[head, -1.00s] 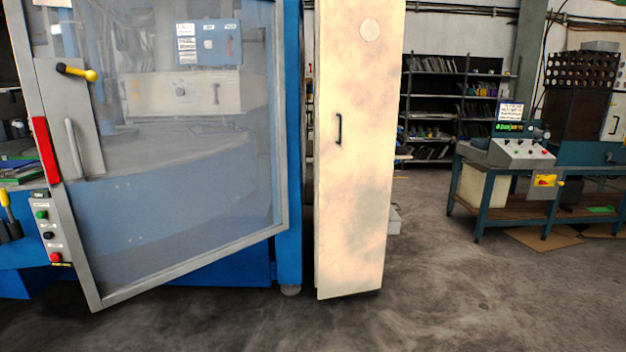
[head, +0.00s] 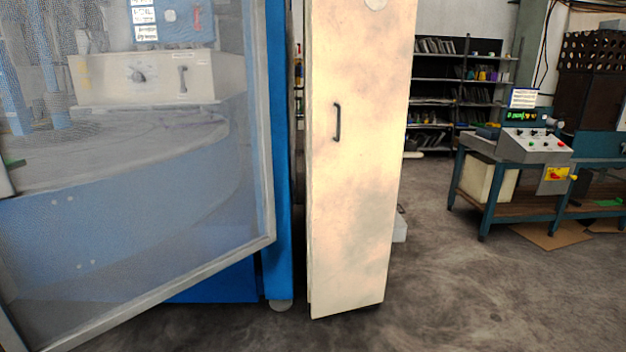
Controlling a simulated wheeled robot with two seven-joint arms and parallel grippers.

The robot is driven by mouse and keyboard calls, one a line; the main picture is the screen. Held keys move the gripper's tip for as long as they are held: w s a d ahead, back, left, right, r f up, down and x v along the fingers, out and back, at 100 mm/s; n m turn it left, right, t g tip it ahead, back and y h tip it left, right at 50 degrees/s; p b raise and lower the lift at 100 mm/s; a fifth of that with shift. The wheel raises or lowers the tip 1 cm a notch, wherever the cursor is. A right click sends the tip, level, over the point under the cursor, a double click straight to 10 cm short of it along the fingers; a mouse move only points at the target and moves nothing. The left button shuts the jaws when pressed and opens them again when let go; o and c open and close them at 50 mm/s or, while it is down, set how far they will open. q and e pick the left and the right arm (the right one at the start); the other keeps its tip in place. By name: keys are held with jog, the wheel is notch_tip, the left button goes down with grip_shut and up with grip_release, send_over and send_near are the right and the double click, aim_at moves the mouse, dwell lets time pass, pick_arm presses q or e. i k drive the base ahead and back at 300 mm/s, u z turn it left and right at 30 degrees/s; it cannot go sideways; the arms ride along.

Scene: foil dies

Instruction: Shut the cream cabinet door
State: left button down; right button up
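The cream cabinet door (head: 360,200) stands upright near the middle of the head view, a tall narrow panel with faint stains. The door's lower edge is a little above the floor. A thin side edge shows along its left. I cannot tell how far the door stands open. Neither of my grippers is in view.
Left of the door is a blue machine frame (head: 280,180) with a large grey-framed mesh door (head: 130,235) swung outward. Right are a workbench (head: 482,190) with a control box (head: 535,146), and shelves (head: 455,95) behind. Concrete floor (head: 450,290) is clear in front and right.

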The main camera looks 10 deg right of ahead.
aim_at(362, 53)
jog(key=z, duration=0.6)
jog(key=i, duration=1)
jog(key=z, duration=0.75)
